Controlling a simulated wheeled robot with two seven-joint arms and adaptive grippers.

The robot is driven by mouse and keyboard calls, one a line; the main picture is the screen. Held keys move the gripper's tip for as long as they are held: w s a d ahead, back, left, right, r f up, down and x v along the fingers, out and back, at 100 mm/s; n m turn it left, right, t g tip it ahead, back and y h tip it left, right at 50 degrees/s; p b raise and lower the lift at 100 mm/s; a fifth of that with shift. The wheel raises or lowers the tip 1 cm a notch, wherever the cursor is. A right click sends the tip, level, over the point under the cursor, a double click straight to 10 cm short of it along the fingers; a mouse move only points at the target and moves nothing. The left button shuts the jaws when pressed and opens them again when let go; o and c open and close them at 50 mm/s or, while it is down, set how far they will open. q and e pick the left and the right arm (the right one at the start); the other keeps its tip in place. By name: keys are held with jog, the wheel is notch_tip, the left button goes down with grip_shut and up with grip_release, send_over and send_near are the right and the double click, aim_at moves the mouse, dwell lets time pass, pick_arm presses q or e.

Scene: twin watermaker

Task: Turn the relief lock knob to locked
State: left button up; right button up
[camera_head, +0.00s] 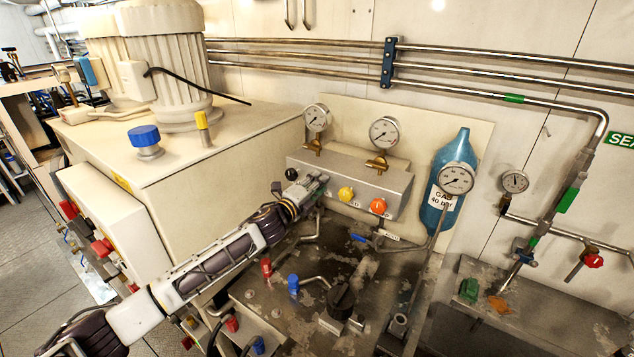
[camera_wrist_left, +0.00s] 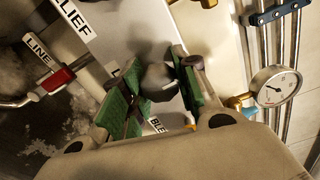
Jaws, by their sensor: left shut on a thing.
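In the left wrist view a dark grey faceted knob (camera_wrist_left: 158,80) on the pale panel sits between the green-padded fingers of my left gripper (camera_wrist_left: 160,88). The gripper is shut on this knob. In the head view my left gripper (camera_head: 318,182) reaches the left front of the metal block (camera_head: 330,166) and hides the held knob. I cannot read the knob's setting. My right gripper is not in view.
The block also carries a yellow knob (camera_head: 346,194) and an orange knob (camera_head: 378,206), right of the gripper. Gauges (camera_head: 384,132) stand above it. A blue gas bottle (camera_head: 440,215) is to the right. Below are a red-handled valve (camera_head: 266,267) and a large black knob (camera_head: 341,300).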

pick_arm(q)
jog(key=shift+f+m, duration=0.1)
jog(key=shift+m, duration=0.4)
jog(key=o, duration=1)
jog(key=shift+v, duration=6)
